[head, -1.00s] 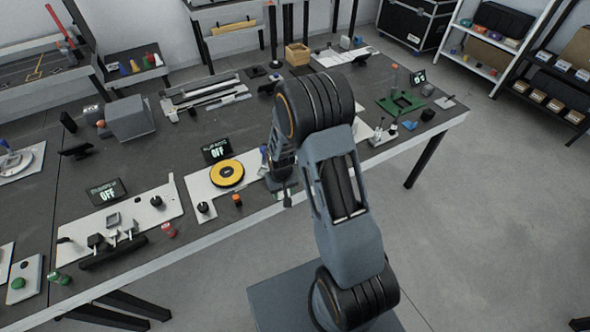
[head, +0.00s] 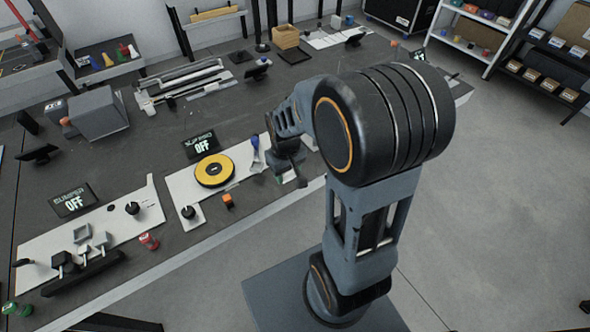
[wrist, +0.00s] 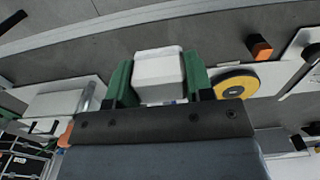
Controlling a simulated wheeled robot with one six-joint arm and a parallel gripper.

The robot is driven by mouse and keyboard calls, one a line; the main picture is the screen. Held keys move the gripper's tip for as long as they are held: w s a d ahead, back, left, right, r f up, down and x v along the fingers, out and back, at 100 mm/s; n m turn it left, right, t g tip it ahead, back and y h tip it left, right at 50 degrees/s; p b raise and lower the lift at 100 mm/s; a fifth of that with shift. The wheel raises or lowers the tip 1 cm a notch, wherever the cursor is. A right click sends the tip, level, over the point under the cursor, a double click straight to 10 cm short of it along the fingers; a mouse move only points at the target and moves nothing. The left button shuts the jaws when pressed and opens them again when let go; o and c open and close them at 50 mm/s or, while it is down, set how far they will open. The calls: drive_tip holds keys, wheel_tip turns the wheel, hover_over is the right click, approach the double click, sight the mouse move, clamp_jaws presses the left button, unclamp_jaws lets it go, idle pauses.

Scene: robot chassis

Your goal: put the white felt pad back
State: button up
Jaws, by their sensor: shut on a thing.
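In the wrist view, my gripper (wrist: 160,82) has green fingers closed on the two sides of a white block-like piece with rounded edges, which I take as the white felt pad (wrist: 158,68). The pad is held out beyond the dark gripper body, with dark grey surface behind it. In the head view, my gripper (head: 290,170) hangs near the front edge of the bench (head: 150,165), right of the yellow disc (head: 230,168). The pad cannot be made out in the head view. I cannot tell which spot on the bench belongs to it.
A small orange block (head: 228,201) and a black knob on a white plate (head: 190,219) sit by the yellow disc. A blue-handled tool (head: 256,150) is close to my gripper. An "OFF" display (head: 201,146) stands behind the disc.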

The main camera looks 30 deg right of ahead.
drive_tip(key=w+d+f, duration=0.4)
drive_tip(key=w+f, duration=0.1)
drive_tip(key=w+d+f+p, duration=0.1)
drive_tip(key=w+d+f, duration=0.1)
drive_tip(key=w+f, duration=0.1)
drive_tip(key=shift+w+d, duration=0.2)
drive_tip(key=shift+d, duration=0.1)
drive_tip(key=shift+w+d+f, duration=0.2)
drive_tip(key=shift+f, duration=0.2)
drive_tip(key=shift+f+p, duration=0.5)
drive_tip(key=shift+f, duration=1)
drive_tip(key=shift+f, duration=0.15)
drive_tip(key=o, duration=0.9)
